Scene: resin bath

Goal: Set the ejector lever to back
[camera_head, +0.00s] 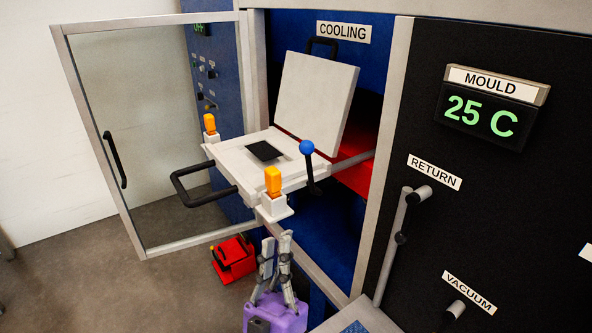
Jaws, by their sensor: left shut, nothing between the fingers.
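A black lever with a blue ball knob (306,147) stands at the right side of the white mould plate (232,160). It is close to upright, its knob tipped slightly to the left. It is the only ball-topped lever in view, and no label shows on it. My left gripper (278,239), with a purple body, is at the bottom centre, its grey fingers pointing up. It is shut and empty, below the lever and apart from it. My right gripper is not in view.
The glass door (150,130) stands open at left. Orange blocks (273,181) on white posts and a black handle (204,184) line the plate's front. A white lid (317,98) is raised behind. A red box (233,258) sits on the floor. The dark MOULD panel (510,200) fills the right.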

